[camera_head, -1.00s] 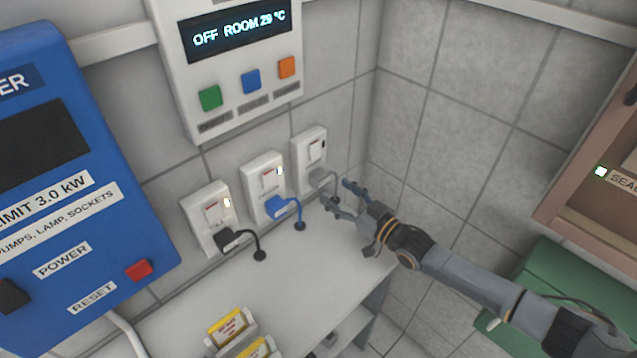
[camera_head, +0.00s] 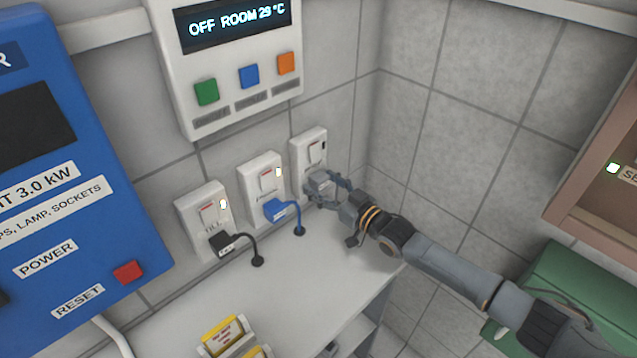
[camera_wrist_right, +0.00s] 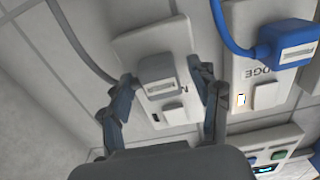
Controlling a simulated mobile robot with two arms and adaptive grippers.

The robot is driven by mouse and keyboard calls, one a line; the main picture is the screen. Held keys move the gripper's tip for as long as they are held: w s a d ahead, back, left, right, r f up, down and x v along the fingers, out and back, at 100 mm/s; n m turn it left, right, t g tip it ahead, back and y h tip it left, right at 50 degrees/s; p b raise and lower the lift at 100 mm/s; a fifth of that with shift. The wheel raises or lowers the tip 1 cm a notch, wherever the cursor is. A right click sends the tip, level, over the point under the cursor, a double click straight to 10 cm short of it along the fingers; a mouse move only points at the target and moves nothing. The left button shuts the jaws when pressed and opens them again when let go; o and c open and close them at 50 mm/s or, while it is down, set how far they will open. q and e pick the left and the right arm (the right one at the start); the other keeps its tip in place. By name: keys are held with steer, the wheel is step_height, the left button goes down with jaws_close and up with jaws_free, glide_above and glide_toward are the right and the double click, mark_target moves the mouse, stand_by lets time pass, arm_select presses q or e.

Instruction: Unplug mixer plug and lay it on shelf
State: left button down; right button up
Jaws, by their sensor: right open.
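The grey plug (camera_head: 319,183) sits in the rightmost wall socket (camera_head: 309,150). In the right wrist view, the plug (camera_wrist_right: 157,80) has a grey cable running up to the left, and its socket plate (camera_wrist_right: 178,42) has a partly hidden label starting with M. My right gripper (camera_head: 325,188) is at this plug. In the right wrist view, the open fingers of my right gripper (camera_wrist_right: 166,84) stand on either side of the plug; I cannot tell whether they touch it. My left gripper is out of view. The white shelf (camera_head: 290,285) lies below the sockets.
A blue plug (camera_head: 276,209) and a black plug (camera_head: 224,243) sit in the neighbouring sockets to the left. Yellow-labelled holders (camera_head: 222,335) stand at the shelf's front. The shelf between them and the sockets is clear. A green box (camera_head: 570,290) is at the right.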

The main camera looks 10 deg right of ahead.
mark_target(324, 186)
stand_by(0.7)
jaws_close()
steer(key=shift+s, duration=0.1)
steer(key=shift+s+d, duration=0.1)
steer(key=shift+d, duration=0.05)
steer(key=shift+p+v, duration=1.55)
steer(key=shift+v, duration=1.2)
